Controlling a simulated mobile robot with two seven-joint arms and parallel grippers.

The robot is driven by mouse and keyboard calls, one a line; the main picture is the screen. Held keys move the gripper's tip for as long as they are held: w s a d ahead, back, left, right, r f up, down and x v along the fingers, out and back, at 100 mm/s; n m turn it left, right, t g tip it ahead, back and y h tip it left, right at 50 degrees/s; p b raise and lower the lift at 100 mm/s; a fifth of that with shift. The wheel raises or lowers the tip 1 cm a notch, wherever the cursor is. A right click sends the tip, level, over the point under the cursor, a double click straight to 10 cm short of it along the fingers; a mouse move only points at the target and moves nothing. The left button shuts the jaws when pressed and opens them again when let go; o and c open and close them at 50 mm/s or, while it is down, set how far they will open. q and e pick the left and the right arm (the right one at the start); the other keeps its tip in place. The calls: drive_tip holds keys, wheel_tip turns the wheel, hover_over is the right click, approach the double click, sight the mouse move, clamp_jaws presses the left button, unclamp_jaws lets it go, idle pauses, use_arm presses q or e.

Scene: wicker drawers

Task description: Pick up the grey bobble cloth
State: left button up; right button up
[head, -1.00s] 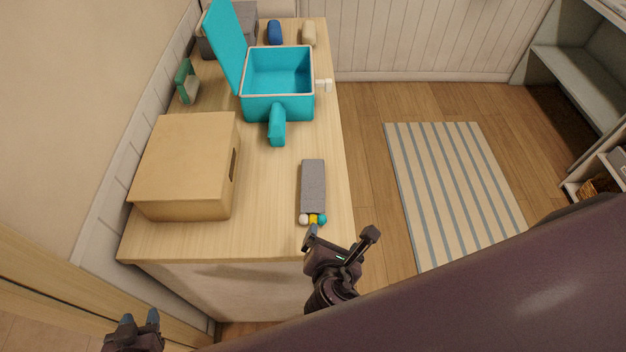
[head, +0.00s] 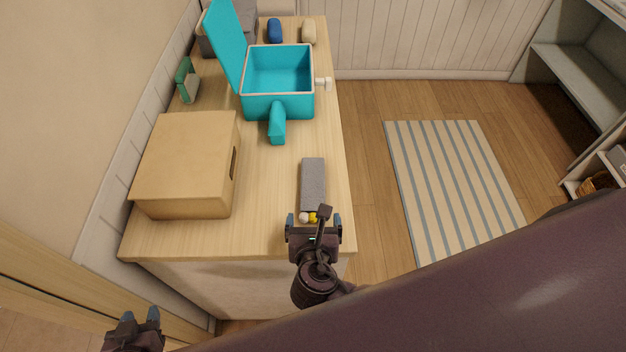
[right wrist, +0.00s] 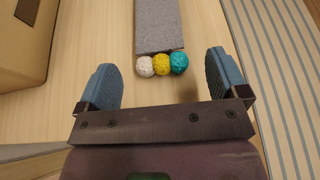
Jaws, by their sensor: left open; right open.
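The grey bobble cloth (head: 313,180) lies flat near the right edge of the dresser top, a long grey strip with white, yellow and teal bobbles at its near end. In the right wrist view the cloth (right wrist: 158,25) and its bobbles (right wrist: 162,65) show ahead, between the lines of the fingers. My right gripper (head: 314,222) is open and empty, at the near end of the cloth; its fingers (right wrist: 167,85) are apart on either side, short of the bobbles. In the head view the gripper partly hides the bobbles. My left gripper (head: 139,318) is open and empty, low at the left, away from the dresser top.
A tan box (head: 185,160) stands left of the cloth. A teal container (head: 278,106) with its lid up stands further back. A blue roll (head: 275,31) and a beige roll (head: 309,31) lie behind it. A striped rug (head: 455,185) lies on the floor right.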

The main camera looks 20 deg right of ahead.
sight(313, 210)
drive_tip(key=x, duration=0.4)
drive_tip(key=shift+w+f, duration=0.1)
drive_tip(key=shift+f, duration=0.1)
drive_tip(key=c, duration=1)
